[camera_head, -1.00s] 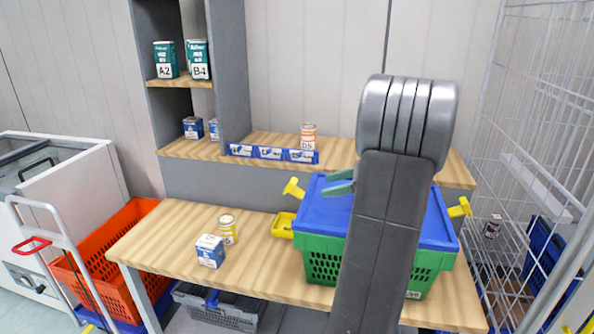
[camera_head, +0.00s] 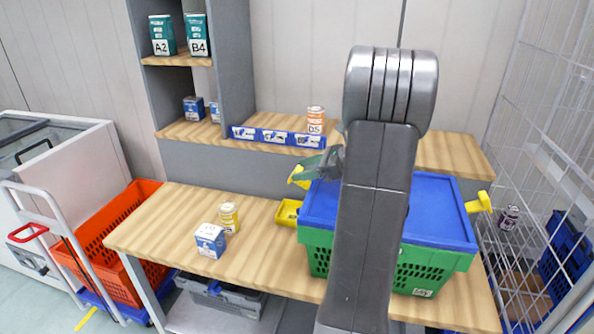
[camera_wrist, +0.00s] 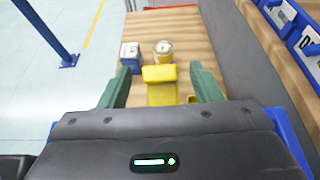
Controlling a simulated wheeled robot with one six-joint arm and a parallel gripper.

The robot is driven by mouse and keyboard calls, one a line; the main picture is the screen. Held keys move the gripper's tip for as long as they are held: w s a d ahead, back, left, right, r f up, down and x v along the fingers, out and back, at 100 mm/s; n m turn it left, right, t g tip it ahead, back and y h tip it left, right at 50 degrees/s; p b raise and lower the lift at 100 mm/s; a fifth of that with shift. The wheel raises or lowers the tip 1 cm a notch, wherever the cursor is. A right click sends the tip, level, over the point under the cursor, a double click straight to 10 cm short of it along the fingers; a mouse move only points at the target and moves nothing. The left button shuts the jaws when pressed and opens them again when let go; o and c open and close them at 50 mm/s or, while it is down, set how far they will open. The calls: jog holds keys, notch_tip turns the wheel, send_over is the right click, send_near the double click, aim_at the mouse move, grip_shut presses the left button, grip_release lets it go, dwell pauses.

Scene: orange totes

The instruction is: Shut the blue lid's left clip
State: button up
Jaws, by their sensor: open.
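The green basket (camera_head: 440,262) stands on the wooden table with the blue lid (camera_head: 437,205) on it. The right yellow clip (camera_head: 480,203) also sticks outward. My gripper (camera_head: 322,162) is at the lid's left end by the left clip, partly hidden by my arm. In the wrist view, my green fingers (camera_wrist: 158,88) are spread apart, and the left clip (camera_wrist: 160,85) shows between them with a gap on each side.
A yellow can (camera_head: 228,217) and a blue-and-white box (camera_head: 209,240) stand further left on the table. A shelf with blue label holders (camera_head: 277,137) and an orange can (camera_head: 315,120) is behind. A wire cage (camera_head: 540,150) stands right.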

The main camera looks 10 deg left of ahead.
jog(key=shift+x, duration=1.35)
jog(key=c, duration=1)
jog(key=shift+r, duration=0.1)
